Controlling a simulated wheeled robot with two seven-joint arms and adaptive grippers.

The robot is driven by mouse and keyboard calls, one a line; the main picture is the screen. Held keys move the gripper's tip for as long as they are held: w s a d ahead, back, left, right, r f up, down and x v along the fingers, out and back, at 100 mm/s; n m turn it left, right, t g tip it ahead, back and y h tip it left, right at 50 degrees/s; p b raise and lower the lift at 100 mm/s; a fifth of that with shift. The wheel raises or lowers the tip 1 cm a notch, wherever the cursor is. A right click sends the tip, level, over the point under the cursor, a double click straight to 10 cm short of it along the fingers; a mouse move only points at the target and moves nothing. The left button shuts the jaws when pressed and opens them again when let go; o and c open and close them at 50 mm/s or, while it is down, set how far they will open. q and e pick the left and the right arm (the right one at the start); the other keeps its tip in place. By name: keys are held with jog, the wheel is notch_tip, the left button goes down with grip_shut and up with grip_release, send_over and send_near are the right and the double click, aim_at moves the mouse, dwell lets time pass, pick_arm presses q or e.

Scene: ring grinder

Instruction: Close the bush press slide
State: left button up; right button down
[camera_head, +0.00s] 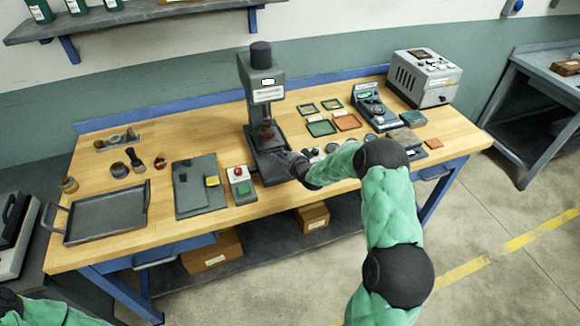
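The bush press (262,84) stands upright at the middle back of the wooden workbench. Its slide (262,162) is the dark flat tray at its foot and reaches toward the front edge. A small reddish part (266,131) sits under the press head. My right gripper (287,158) is low at the right side of the slide, at or very near its front part. Its fingers are small and dark here, so I cannot tell whether they are open or shut, or whether they touch the slide. My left gripper is out of view; only part of my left arm shows at the bottom left.
A control box (240,184) with red and green buttons stands just left of the slide. A grey mat (200,186) and a handled tray (108,214) lie farther left. Small coloured trays (321,127), a dark device (373,106) and a grey machine (424,78) occupy the right.

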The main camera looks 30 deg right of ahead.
jog(key=shift+w+d+r, duration=0.1)
jog(key=shift+r, duration=0.25)
jog(key=shift+s+r, duration=0.1)
jog(key=shift+s, duration=0.15)
jog(key=v, duration=1.1)
jog(key=shift+s+f, duration=0.3)
jog(key=shift+s, duration=0.05)
jog(key=shift+a+f, duration=0.1)
jog(key=shift+a, duration=0.1)
